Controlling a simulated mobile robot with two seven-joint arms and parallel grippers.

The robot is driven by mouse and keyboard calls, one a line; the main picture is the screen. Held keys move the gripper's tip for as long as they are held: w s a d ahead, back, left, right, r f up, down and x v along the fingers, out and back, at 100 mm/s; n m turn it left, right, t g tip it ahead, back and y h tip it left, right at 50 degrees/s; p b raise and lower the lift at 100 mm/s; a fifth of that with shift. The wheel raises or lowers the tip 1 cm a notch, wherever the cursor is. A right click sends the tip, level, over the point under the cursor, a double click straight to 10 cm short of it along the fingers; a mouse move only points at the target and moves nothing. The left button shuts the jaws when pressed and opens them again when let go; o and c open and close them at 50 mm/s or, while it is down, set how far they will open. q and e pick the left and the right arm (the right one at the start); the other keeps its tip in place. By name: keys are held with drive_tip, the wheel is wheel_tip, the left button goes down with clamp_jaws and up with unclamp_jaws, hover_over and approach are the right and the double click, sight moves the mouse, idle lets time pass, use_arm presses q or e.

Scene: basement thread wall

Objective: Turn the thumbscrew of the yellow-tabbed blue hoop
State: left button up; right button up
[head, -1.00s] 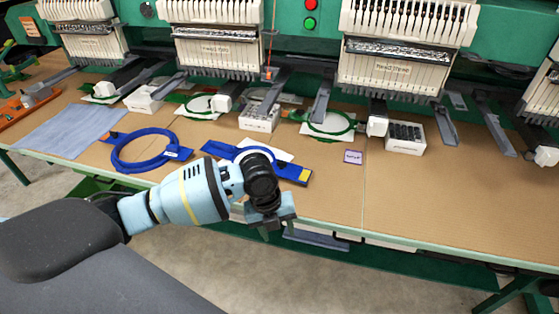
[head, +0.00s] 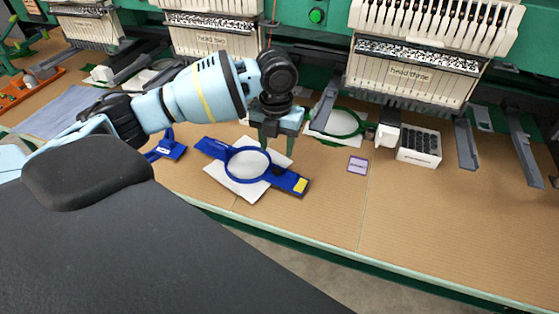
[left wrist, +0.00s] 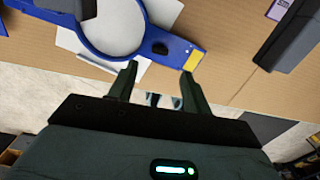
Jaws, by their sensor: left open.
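The yellow-tabbed blue hoop (head: 213,147) lies on the brown table with white material under and inside its ring. Its yellow tab (head: 300,186) is at the right end. A dark knob (head: 279,170), apparently the thumbscrew, sits between ring and tab. The left wrist view also shows the knob (left wrist: 160,47) and the yellow tab (left wrist: 194,59). My left gripper (head: 277,143) is open and empty, its fingers pointing down just behind the knob in the head view. In the left wrist view its fingertips (left wrist: 160,70) lie either side of the knob's line, apart from it.
Another blue hoop (head: 170,150) is partly hidden behind my left arm. A green hoop (head: 345,122), a white box of dark pieces (head: 419,146) and a small purple-edged card (head: 358,165) are to the right. Embroidery heads (head: 415,70) stand behind. The table's right front is clear.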

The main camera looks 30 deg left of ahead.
sight(277, 169)
use_arm(q)
drive_tip(key=shift+s+f, duration=0.1)
drive_tip(key=shift+f, duration=0.35)
wheel_tip(277, 169, down, 7)
drive_tip(key=shift+r, duration=0.1)
use_arm(e)
drive_tip(key=shift+a+f, duration=0.15)
use_arm(q)
drive_tip(key=c, duration=1)
drive_tip(key=shift+r+m, duration=0.1)
drive_tip(key=shift+m, duration=1)
use_arm(e)
drive_tip(key=shift+w+r, duration=0.4)
use_arm(q)
drive_tip(key=o, duration=1)
use_arm(e)
drive_tip(key=shift+s, duration=0.1)
